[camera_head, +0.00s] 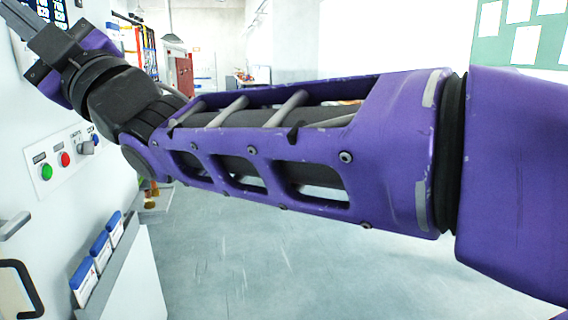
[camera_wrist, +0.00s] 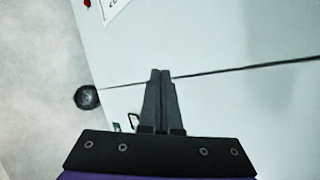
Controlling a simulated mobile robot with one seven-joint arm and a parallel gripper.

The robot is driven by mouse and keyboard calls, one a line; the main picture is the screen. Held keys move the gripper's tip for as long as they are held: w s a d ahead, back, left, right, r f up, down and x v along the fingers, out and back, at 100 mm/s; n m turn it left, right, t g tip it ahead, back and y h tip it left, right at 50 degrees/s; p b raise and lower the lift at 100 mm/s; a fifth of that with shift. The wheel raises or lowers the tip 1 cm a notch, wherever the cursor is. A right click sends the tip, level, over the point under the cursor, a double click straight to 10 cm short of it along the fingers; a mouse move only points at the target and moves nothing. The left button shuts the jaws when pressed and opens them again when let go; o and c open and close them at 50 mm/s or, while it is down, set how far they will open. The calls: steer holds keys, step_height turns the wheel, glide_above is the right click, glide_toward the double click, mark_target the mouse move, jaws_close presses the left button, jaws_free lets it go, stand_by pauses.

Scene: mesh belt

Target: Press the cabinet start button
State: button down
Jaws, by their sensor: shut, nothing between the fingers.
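The white cabinet (camera_head: 60,215) stands at the left in the head view. Its control panel carries a green button (camera_head: 47,172), a red button (camera_head: 65,159) and a dark selector knob (camera_head: 86,148), with small labels above them. My gripper (camera_head: 22,12) is at the upper left of the head view, above the panel and apart from the buttons; its tips are cut off by the frame edge. In the wrist view my gripper (camera_wrist: 161,74) is shut and empty, in front of a pale surface with a dark seam. The green button does not show in the wrist view.
My purple arm spans the head view and hides part of the room. Blue-and-white boxes (camera_head: 101,250) stand on a ledge below the panel. A dark handle (camera_head: 20,285) sticks out at the lower left. The grey floor (camera_head: 260,255) is open to the right.

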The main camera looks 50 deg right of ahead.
mark_target(47, 171)
steer(key=w+d+f+m+g+h, duration=0.1)
steer(key=w+f+h, duration=0.3)
steer(key=w+f, duration=0.7)
steer(key=w+d+f+m+g+h, duration=0.2)
steer(key=w+f+m+h, duration=0.1)
steer(key=w+f, duration=0.8)
step_height(47, 171, down, 3)
steer(key=shift+w+f+m+h+b, duration=0.15)
steer(key=shift+m+h+b, duration=0.2)
steer(key=shift+h, duration=0.45)
steer(key=shift+a+f, duration=0.1)
steer(key=shift+a, duration=0.05)
steer(key=shift+w+a+b, duration=0.25)
steer(key=shift+b, duration=0.25)
